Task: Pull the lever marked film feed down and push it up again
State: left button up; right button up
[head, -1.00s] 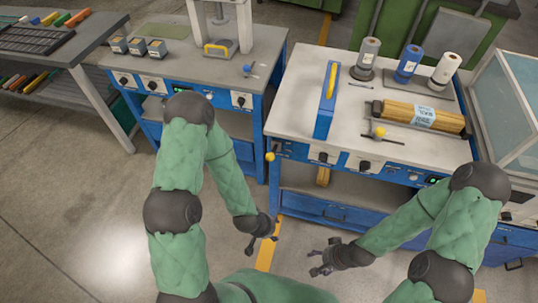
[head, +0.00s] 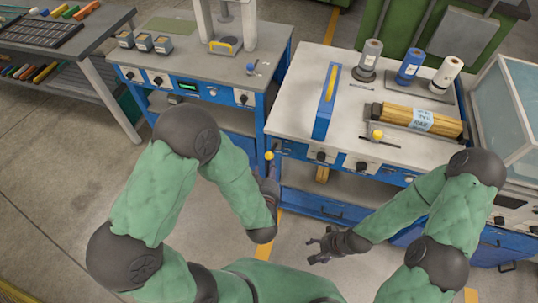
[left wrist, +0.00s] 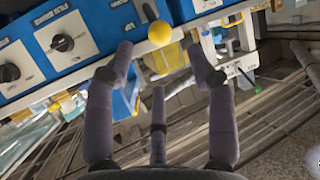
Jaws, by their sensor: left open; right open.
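A lever with a yellow ball knob (head: 269,156) sticks out at the left front corner of the right-hand machine (head: 330,165). Its marking is too small to read. My left gripper (head: 268,180) is just below the knob in the head view, its fingers partly hidden by my arm. In the left wrist view my left gripper (left wrist: 162,65) is open and empty, and the yellow knob (left wrist: 160,33) shows between and just beyond its fingertips, apart from them. My right gripper (head: 314,248) is open and empty in front of the machine, low down.
The blue front panel (left wrist: 60,45) carries black rotary knobs. A second yellow knob (head: 378,134) stands on the machine top beside a wrapped bundle of wooden sticks (head: 421,119). Film rolls (head: 408,64) stand behind. Another machine (head: 190,85) is at left, with a gap between.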

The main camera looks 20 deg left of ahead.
aim_at(269, 159)
pick_arm(q)
jog(key=b+x, duration=0.2)
jog(key=x, duration=0.6)
jog(key=shift+w+f, duration=0.1)
jog(key=shift+f, duration=0.15)
jog(key=shift+w+a+f, duration=0.15)
jog(key=shift+w, duration=0.4)
grip_shut()
